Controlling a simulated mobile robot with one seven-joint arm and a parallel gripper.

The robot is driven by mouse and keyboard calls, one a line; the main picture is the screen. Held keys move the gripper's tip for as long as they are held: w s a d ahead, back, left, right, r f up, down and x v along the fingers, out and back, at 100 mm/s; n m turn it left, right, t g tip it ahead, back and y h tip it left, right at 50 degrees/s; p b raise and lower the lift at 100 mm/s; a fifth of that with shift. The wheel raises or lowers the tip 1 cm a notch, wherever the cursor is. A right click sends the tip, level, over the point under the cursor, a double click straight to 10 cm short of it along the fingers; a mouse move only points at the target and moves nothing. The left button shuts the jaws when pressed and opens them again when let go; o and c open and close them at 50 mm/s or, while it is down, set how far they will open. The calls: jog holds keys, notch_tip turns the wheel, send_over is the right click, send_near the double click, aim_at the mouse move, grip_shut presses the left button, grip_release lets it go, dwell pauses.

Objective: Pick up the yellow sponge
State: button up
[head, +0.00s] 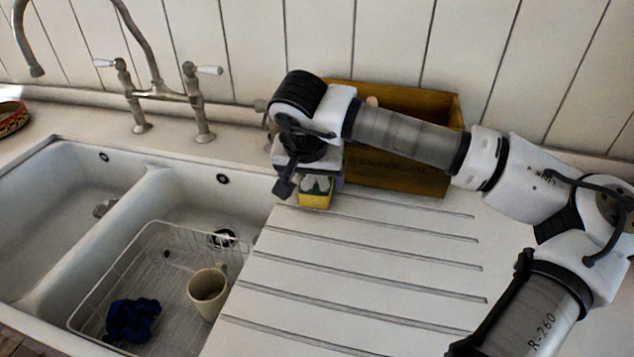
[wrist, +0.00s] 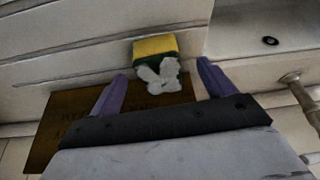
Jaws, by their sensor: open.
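The yellow sponge (head: 316,199) stands on the grooved white drainboard, just right of the sink and in front of a wooden box. It has a green layer and a pale, butterfly-like patch. In the wrist view the sponge (wrist: 155,46) lies between and slightly beyond the tips of my two purple fingers, with a gap on each side. My gripper (wrist: 162,72) is open and empty. In the head view my gripper (head: 312,176) is low over the sponge and hides its upper part; I cannot tell the exact height between them.
The wooden box (head: 420,178) stands close behind the sponge, against the panelled wall. The double sink (head: 150,184) is at the left, holding a wire rack (head: 160,226) with a beige mug (head: 207,291) and a dark blue cloth (head: 132,319). The grooved drainboard (head: 350,262) in front is clear.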

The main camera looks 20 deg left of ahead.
aim_at(315, 186)
jog(key=p+x, duration=0.1)
jog(key=x, duration=0.3)
jog(key=shift+d+f, duration=0.1)
jog(key=shift+d, duration=0.05)
jog(key=c, duration=1.1)
